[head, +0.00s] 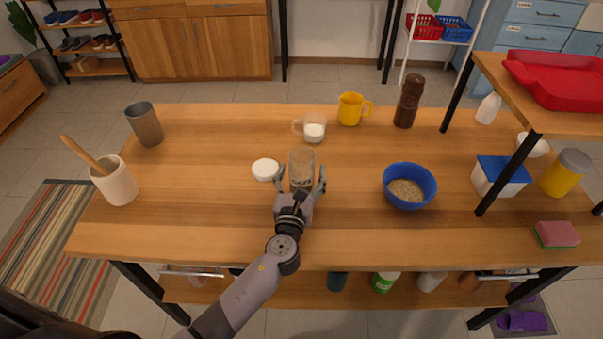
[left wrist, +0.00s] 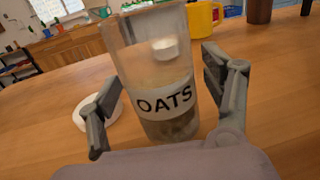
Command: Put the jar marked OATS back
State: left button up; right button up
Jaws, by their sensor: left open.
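The clear jar marked OATS (head: 302,164) stands upright near the middle of the wooden table. Its label reads OATS in the left wrist view (left wrist: 165,98), and a little greyish content shows at its bottom. Its top looks open. A white round lid (head: 265,169) lies on the table just left of it; it also shows in the left wrist view (left wrist: 97,112). My left gripper (head: 301,184) is open, with its fingers on either side of the jar. I cannot tell whether they touch it. My right gripper is not in view.
A glass cup with white content (head: 314,130) and a yellow mug (head: 350,108) stand behind the jar. A blue bowl of oats (head: 408,187) is to its right. A tumbler (head: 145,124) and a utensil holder (head: 115,182) stand left. A raised shelf (head: 490,65) is at right.

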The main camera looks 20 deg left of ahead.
pick_arm(q)
jog(key=shift+r, duration=0.2)
jog(key=s, duration=0.3)
jog(key=s+d, duration=0.1)
jog(key=s, duration=0.3)
jog(key=s+b, duration=0.1)
jog(key=s, duration=0.3)
jog(key=shift+s+d+f, duration=0.1)
jog(key=shift+d, duration=0.15)
jog(key=shift+s, duration=0.4)
jog(key=shift+d, duration=0.1)
